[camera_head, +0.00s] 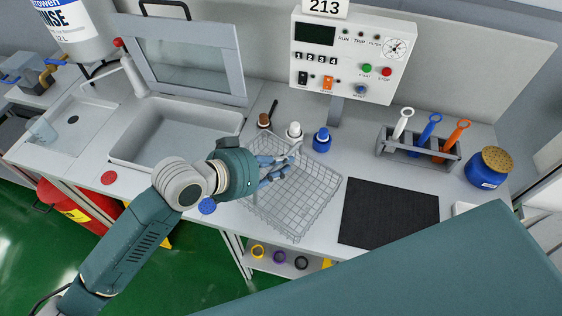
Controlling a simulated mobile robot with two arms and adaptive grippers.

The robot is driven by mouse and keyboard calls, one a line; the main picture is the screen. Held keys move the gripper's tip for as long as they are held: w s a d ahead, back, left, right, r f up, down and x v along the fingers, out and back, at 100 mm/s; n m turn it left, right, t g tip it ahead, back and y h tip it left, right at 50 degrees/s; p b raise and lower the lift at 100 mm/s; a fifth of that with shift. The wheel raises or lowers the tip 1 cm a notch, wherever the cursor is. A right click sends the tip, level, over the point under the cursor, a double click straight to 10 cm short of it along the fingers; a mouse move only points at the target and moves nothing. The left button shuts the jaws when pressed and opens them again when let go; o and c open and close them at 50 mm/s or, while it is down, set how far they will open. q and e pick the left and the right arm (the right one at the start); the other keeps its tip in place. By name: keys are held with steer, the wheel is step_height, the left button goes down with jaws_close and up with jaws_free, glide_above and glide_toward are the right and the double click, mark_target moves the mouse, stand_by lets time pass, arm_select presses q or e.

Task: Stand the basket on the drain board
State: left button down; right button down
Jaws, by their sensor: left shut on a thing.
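The wire basket (305,200) is an open grey mesh box near the middle of the counter, left of the black mat. My left gripper (280,168) reaches in from the left. Its fingers are shut on the basket at its left upper side, and the wrist hides part of that rim. I cannot tell whether the basket touches the counter. A pale, shallow recessed board (88,133) lies left of the sink and looks like the drain board. My right gripper is not in view.
The sink (200,120) lies between the recessed board and the basket. Small bottles, a white one (294,132) and a blue one (321,140), stand close behind the basket. The black mat (375,215) is bare. A tool rack (420,155) and blue jar (488,172) stand right.

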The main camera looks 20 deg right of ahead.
arm_select(q)
steer(key=c, duration=1.7)
jaws_free()
steer(key=shift+f, duration=0.1)
steer(key=b+v, duration=0.2)
steer(key=v, duration=1)
